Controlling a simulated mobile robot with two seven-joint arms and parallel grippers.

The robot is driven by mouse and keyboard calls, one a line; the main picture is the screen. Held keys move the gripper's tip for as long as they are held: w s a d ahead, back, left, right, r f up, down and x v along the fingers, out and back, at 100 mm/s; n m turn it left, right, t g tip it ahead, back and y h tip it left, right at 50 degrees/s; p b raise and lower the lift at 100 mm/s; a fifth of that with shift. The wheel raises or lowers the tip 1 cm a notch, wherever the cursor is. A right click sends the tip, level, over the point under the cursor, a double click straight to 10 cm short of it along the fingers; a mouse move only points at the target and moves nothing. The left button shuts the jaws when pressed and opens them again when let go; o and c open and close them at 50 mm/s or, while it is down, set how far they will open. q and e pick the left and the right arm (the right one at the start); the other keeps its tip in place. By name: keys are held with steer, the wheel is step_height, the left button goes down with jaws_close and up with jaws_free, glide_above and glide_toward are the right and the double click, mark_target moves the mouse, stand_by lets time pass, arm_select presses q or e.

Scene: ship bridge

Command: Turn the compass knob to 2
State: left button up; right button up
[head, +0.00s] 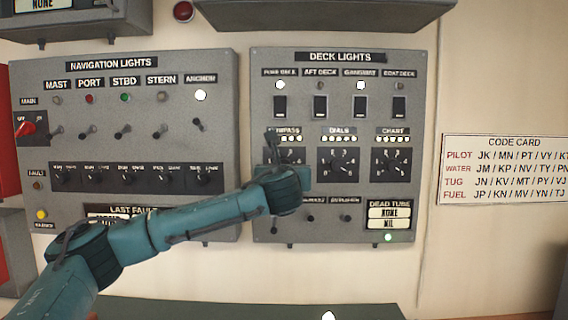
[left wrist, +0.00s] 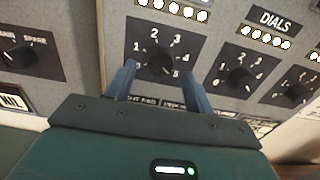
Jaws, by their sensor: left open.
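My left gripper (left wrist: 159,70) is open, with one blue finger on each side of the knob; contact cannot be made out. In the head view my left gripper (head: 272,148) covers most of the compass dial, under the partly hidden label on the deck lights panel (head: 258,90). My right gripper is not in view.
The dials knob (head: 338,163) and chart knob (head: 390,163) sit to the right, also showing in the left wrist view. Deck light switches (head: 320,106) are above, small toggles below. The navigation lights panel (head: 140,195) is at left, a code card (head: 505,170) at right.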

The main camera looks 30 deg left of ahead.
arm_select(q)
steer(key=shift+x, duration=1.3)
steer(key=shift+c, duration=0.2)
steer(key=c, duration=0.9)
